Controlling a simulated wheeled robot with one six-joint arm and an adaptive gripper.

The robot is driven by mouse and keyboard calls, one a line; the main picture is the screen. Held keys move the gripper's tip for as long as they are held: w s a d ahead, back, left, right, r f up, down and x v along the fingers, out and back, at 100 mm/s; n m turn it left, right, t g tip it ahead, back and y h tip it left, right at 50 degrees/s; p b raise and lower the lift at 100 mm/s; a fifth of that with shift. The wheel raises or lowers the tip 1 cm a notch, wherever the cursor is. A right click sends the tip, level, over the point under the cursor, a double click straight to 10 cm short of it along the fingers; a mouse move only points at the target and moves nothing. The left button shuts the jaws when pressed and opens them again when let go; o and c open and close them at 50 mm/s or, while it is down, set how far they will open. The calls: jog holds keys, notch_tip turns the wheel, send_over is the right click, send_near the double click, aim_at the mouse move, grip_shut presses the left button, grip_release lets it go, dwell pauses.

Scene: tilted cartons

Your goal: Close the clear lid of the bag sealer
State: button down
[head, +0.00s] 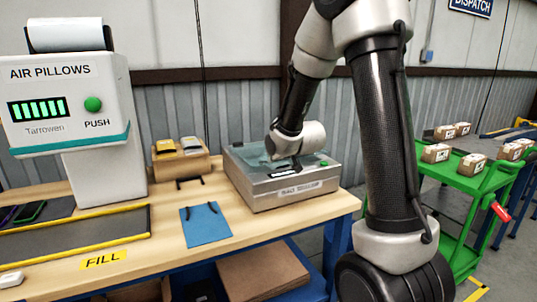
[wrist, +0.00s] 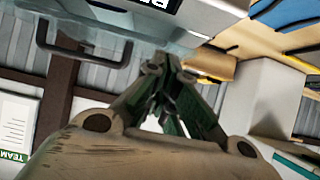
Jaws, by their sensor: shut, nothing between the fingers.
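The bag sealer (head: 300,187) is a grey metal box on the bench in the head view, with a green button at its right. Its clear lid (head: 252,153) shows as a bluish see-through panel low over the top; my wrist partly covers it, and I cannot tell whether it is fully down. In the wrist view the clear lid (wrist: 120,45) spans the top, with a dark bar handle (wrist: 85,60) at its left. My gripper (wrist: 158,68) is shut and empty, its fingertips close to the lid's edge; contact is unclear. In the head view the fingers are mostly hidden behind my wrist.
The air pillow machine (head: 95,115) stands at the left. A blue pouch (head: 205,225) lies in front of the sealer, and a small cardboard holder (head: 180,164) stands left of it. A green cart (head: 460,190) with cartons is at the right. Bare wood lies around the pouch.

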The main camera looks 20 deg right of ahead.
jog(key=s+f, duration=0.1)
jog(key=s, duration=0.3)
jog(key=s+d+r+t+h, duration=0.1)
jog(key=d+r, duration=0.1)
jog(key=d, duration=0.5)
jog(key=s+d+r+t+h, duration=0.1)
jog(key=d+r, duration=0.2)
jog(key=d, duration=0.4)
jog(key=w+a+f, duration=0.1)
jog(key=w, duration=0.2)
jog(key=w+a+f+y, duration=0.1)
jog(key=w+f, duration=0.1)
jog(key=w, duration=0.2)
jog(key=w+f+y, duration=0.1)
jog(key=w+f, duration=0.1)
jog(key=w, duration=0.2)
jog(key=shift+a, duration=0.4)
jog(key=shift+f, duration=0.35)
